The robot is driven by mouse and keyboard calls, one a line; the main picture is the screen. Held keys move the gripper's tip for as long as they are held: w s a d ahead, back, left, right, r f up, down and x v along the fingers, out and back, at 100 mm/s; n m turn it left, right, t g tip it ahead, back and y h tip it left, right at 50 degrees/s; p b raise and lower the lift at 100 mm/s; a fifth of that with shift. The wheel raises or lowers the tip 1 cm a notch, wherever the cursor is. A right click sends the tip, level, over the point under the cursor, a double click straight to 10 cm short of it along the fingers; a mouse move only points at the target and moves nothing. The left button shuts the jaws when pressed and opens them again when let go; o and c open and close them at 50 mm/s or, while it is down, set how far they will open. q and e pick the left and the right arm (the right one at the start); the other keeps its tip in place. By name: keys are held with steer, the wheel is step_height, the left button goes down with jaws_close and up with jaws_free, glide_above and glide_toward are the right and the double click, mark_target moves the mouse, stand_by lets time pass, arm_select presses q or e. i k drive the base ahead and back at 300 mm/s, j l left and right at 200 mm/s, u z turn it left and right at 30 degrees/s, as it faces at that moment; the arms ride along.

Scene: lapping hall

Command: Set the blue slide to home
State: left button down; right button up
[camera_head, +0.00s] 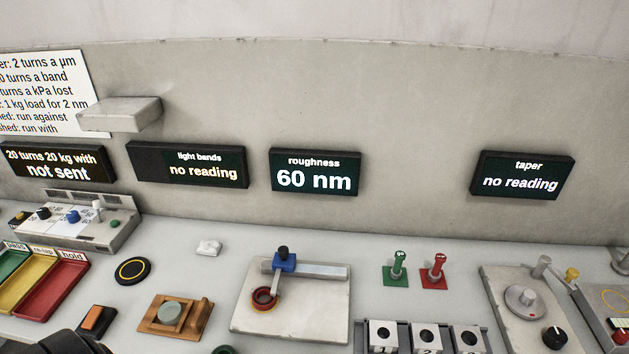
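The blue slide (284,263) is a small blue block with a black knob on top. It sits at the left end of a grey rail (325,271) on a pale plate (297,322). A thin arm runs down from the slide to a dark red and yellow ring (264,298) on the plate. I see no readable home mark. A dark shape at the bottom left edge looks like part of my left gripper (75,343), cut off by the frame; its fingers cannot be made out. It is well away from the slide. My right gripper is not in view.
A roughness display (316,173) reads 60 nm behind the slide. A wooden block with a grey disc (170,311) stands left of the plate. Green (396,271) and red (434,271) upright pieces stand to the right. Numbered boxes (425,337) are in front right.

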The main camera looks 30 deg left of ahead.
mark_target(284, 261)
steer(key=u, duration=1.25)
